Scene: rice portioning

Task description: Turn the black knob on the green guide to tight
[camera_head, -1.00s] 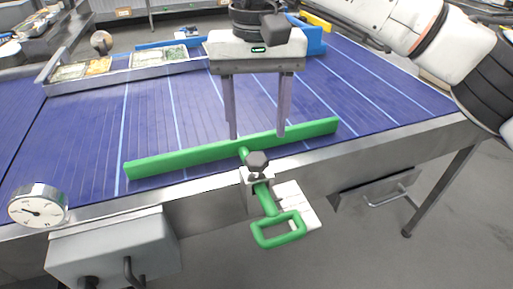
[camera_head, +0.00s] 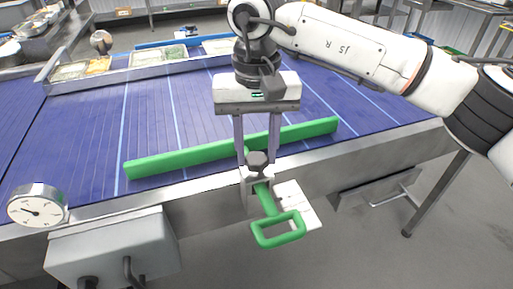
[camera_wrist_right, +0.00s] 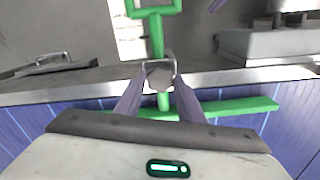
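The green guide (camera_head: 200,157) lies as a long bar across the front of the blue belt, its stem running to a green loop handle (camera_head: 278,229) below the table edge. The black knob (camera_head: 257,160) sits on top of the metal clamp block on the stem; it shows grey in the right wrist view (camera_wrist_right: 160,77). My right gripper (camera_head: 257,156) points down over the knob, one finger at each side. The fingers are drawn in close against the knob's sides. The tightness of the knob cannot be read. My left gripper is out of view.
A round dial gauge (camera_head: 38,205) stands on a grey box (camera_head: 112,250) at the lower left. A white card (camera_head: 298,204) is beside the handle. Food trays (camera_head: 85,68) stand along the far belt edge. The belt's middle is clear.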

